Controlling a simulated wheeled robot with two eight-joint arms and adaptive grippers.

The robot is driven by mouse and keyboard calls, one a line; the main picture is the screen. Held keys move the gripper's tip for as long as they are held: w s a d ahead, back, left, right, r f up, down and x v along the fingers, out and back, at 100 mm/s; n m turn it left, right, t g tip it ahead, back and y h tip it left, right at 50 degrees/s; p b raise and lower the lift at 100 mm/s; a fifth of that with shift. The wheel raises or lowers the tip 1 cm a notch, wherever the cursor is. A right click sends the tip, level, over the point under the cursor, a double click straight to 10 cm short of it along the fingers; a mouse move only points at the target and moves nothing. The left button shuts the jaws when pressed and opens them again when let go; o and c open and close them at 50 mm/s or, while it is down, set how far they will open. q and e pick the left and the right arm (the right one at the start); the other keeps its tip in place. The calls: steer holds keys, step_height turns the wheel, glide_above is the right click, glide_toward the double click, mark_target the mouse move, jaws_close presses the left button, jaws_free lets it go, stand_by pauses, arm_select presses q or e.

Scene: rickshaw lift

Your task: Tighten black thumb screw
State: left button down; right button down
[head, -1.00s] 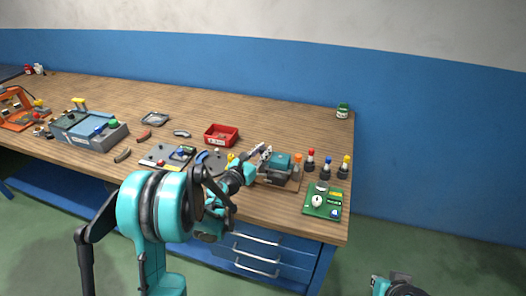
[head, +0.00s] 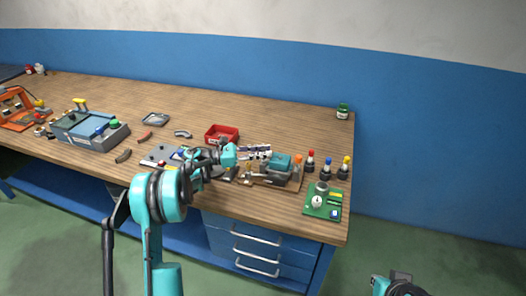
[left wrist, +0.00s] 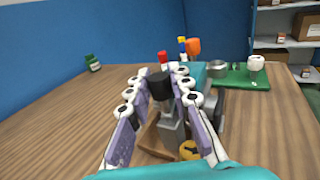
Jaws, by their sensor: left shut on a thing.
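The black thumb screw (left wrist: 159,87) stands upright on a grey post in the left wrist view. My left gripper (left wrist: 161,76) is shut on it, with one pale, roller-lined finger on each side. In the head view my left gripper (head: 262,151) reaches in level from the left at the teal-topped device (head: 279,162) on a wooden base. The teal body also shows just behind the fingers in the wrist view. The screw is too small and covered to make out in the head view.
An orange knob (head: 298,159) and several colour-topped bottles (head: 326,170) stand right of the device. A green board (head: 322,205) lies near the front right edge. A red bin (head: 221,134) stands behind my left gripper.

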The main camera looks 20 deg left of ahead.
arm_select(q)
steer(key=shift+m+g+h, duration=0.3)
steer(key=shift+m+g, duration=0.2)
steer(key=shift+g, duration=0.2)
steer(key=c, duration=1.3)
jaws_free()
steer(key=shift+c, duration=0.2)
steer(key=v, duration=1.2)
steer(key=shift+w, duration=0.1)
